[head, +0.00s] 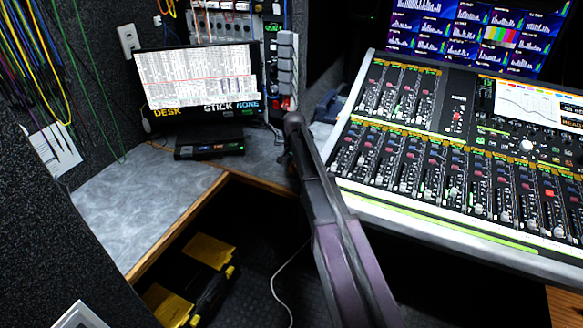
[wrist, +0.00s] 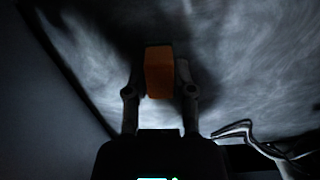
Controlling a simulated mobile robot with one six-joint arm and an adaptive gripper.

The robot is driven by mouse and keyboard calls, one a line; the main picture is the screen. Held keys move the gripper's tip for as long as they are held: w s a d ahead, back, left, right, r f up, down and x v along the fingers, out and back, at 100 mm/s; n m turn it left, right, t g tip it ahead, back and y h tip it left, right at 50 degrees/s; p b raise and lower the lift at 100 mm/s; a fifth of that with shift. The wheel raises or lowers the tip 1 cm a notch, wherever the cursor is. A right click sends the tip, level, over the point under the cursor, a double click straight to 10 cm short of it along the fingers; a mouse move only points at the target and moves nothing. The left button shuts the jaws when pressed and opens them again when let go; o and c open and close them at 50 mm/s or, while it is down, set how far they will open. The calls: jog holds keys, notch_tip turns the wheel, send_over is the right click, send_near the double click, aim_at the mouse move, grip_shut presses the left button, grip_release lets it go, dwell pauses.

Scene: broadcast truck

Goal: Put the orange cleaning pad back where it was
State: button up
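The orange cleaning pad (wrist: 159,75) shows in the wrist view as a small dark-orange block between the fingertips. My gripper (wrist: 160,72) has one finger against each side of the pad and looks shut on it. Beyond it is a dim grey, streaked surface; I cannot tell whether the pad touches it. In the head view my arm reaches to the back of the grey corner counter (head: 120,205). The pad and gripper fingers are hidden behind the arm there.
A monitor (head: 200,85) and a small black box (head: 209,146) stand on the counter, left of my arm. A large mixing console (head: 450,150) is close on the right. Cables (wrist: 265,140) lie at the lower right of the wrist view. The left counter is clear.

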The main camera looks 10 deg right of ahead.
aim_at(294, 166)
jog(key=shift+o, duration=1.3)
jog(key=shift+r, duration=0.15)
notch_tip(294, 166, up, 12)
jog(key=p, duration=1.2)
jog(key=shift+s, duration=0.1)
jog(key=s+n, duration=0.7)
jog(key=s, duration=2.2)
jog(key=shift+s+a, duration=0.2)
jog(key=shift+a, duration=0.2)
